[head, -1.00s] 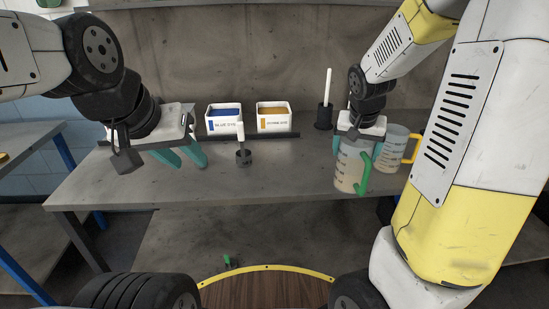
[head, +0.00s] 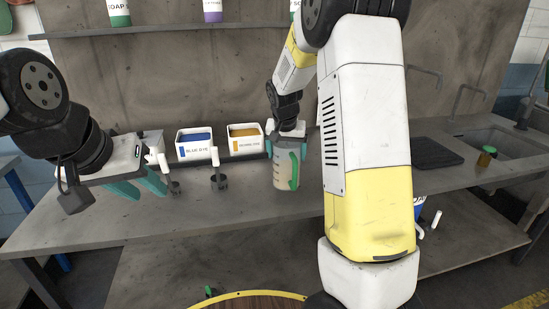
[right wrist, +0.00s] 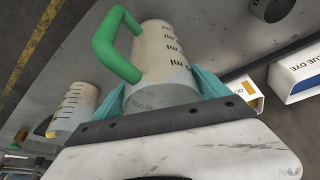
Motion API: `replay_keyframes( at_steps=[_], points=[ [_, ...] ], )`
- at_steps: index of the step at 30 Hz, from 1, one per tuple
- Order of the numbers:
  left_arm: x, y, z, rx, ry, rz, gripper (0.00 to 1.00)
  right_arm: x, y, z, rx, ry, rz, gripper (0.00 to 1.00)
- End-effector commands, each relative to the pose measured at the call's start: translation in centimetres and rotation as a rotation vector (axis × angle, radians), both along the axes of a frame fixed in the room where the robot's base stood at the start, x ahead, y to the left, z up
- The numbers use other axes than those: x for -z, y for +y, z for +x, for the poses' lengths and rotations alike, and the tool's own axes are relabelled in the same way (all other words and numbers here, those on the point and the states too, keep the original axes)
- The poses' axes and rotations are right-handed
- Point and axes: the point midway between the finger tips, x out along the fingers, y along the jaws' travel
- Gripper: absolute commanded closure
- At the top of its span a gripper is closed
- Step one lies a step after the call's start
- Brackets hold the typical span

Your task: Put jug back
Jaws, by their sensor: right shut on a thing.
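A clear measuring jug with a green handle (head: 287,166) is upright over the bench (head: 258,206), right of the dye boxes. My right gripper (head: 289,138) is shut on the jug near its top. In the right wrist view the same jug (right wrist: 160,60) sits between the teal fingers, its green handle to the left. I cannot tell whether its base touches the bench. My left gripper (head: 142,186) is open and empty over the left of the bench. A second jug (right wrist: 76,106) with a yellow handle shows in the right wrist view; my right arm hides it in the head view.
A blue dye box (head: 197,153) and an orange dye box (head: 245,145) stand at the back. Two dark holders with white sticks, one nearer the left gripper (head: 172,188) and one further right (head: 219,182), stand before them. A dark mat (head: 436,153) and sink (head: 500,141) are at right.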

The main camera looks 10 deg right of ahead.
Motion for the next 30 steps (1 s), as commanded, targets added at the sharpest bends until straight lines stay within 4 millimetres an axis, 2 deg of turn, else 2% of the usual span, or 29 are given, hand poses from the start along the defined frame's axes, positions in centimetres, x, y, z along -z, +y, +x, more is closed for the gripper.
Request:
replay_keyframes(
  at_steps=[6, 14, 25, 26, 28, 30],
  points=[
    [0.0, 0.0, 0.0, 0.000, 0.000, 0.000, 0.63, 0.1, 0.6, 1.3, -0.001, -0.003, -0.001, 0.87],
    [0.0, 0.0, 0.0, 0.000, 0.000, 0.000, 0.63, 3.4, 0.5, 1.2, -0.001, -0.001, 0.000, 0.87],
    [0.0, 0.0, 0.0, 0.000, 0.000, 0.000, 0.63, 3.8, 0.5, 1.2, 0.000, -0.002, 0.000, 0.87],
    [0.0, 0.0, 0.0, 0.000, 0.000, 0.000, 0.63, 4.0, 0.5, 1.1, 0.000, 0.000, 0.000, 0.13],
    [0.0, 0.0, 0.0, 0.000, 0.000, 0.000, 0.63, 3.9, 0.5, 1.1, 0.000, 0.000, 0.000, 0.00],
    [0.0, 0.0, 0.0, 0.000, 0.000, 0.000, 0.63, 3.9, 0.5, 1.1, 0.000, 0.000, 0.000, 0.00]
  ],
)
